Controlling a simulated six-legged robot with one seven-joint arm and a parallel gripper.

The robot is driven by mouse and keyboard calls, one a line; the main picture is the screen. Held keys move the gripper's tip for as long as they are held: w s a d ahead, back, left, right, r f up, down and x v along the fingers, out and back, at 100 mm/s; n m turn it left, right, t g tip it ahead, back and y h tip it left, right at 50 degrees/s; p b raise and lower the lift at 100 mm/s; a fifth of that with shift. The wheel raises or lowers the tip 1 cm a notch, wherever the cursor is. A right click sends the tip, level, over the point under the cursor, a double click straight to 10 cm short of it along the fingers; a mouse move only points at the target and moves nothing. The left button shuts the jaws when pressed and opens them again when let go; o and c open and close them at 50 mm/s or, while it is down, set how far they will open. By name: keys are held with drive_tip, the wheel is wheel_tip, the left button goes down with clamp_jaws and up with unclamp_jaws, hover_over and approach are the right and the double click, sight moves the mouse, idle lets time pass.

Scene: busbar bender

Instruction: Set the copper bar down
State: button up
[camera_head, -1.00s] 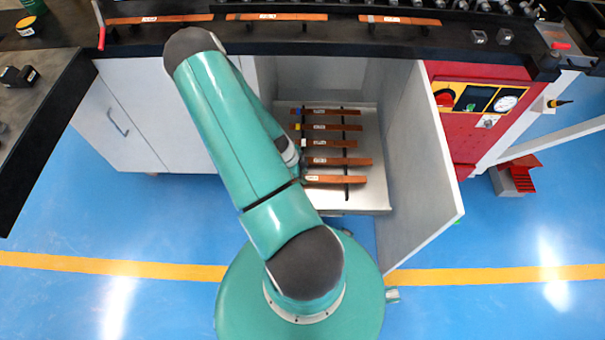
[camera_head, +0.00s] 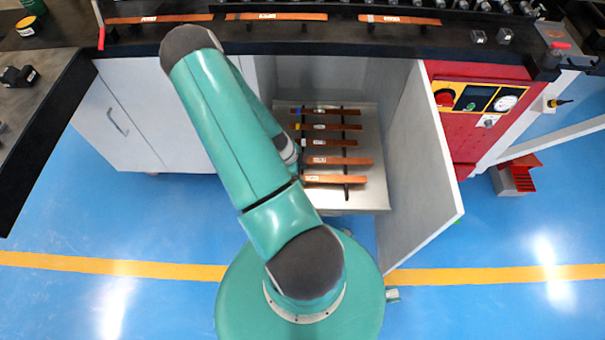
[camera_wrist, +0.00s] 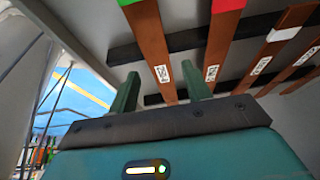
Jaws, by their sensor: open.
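Several copper bars lie side by side across two black rails on the pull-out shelf (camera_head: 375,195) of the open cabinet. The front bar (camera_head: 335,179) is slightly tilted in the head view. In the wrist view, a bar with a green end (camera_wrist: 150,45) appears between my fingers, beyond their tips. A bar with a red end (camera_wrist: 222,45) is just to its right. My gripper (camera_wrist: 160,80) is open, its two green fingers apart with nothing visibly clamped. In the head view my arm hides the gripper at the shelf's left side.
The cabinet door (camera_head: 425,170) stands open at right. Three more bars, including a middle one (camera_head: 277,16), lie on the dark worktop above. A red control panel (camera_head: 480,105) is right of the door.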

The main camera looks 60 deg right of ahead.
drive_tip(key=w+a+r+n+t, duration=0.2)
drive_tip(key=w+a+r+n, duration=0.35)
drive_tip(key=r, duration=0.55)
drive_tip(key=w+a+r+n+t+y, duration=0.1)
drive_tip(key=w+a+r+n, duration=0.45)
drive_tip(key=r, duration=0.55)
drive_tip(key=w+a+r+n+t, duration=0.25)
drive_tip(key=w+a+r, duration=0.45)
drive_tip(key=r, duration=0.4)
drive_tip(key=s+a+r+n+t, duration=0.2)
drive_tip(key=s+a+r+n, duration=0.3)
drive_tip(key=a+r+n, duration=0.3)
drive_tip(key=s+a+r+n+t+y, duration=0.1)
drive_tip(key=s+a+r+n+t, duration=0.1)
drive_tip(key=s+a+r+n, duration=0.3)
drive_tip(key=a+r+n, duration=0.3)
drive_tip(key=r+n, duration=0.1)
drive_tip(key=r, duration=0.1)
drive_tip(key=shift+s+a+r, duration=0.25)
drive_tip(key=shift+s+a, duration=0.05)
drive_tip(key=shift+s, duration=0.05)
drive_tip(key=shift+c, duration=1.4)
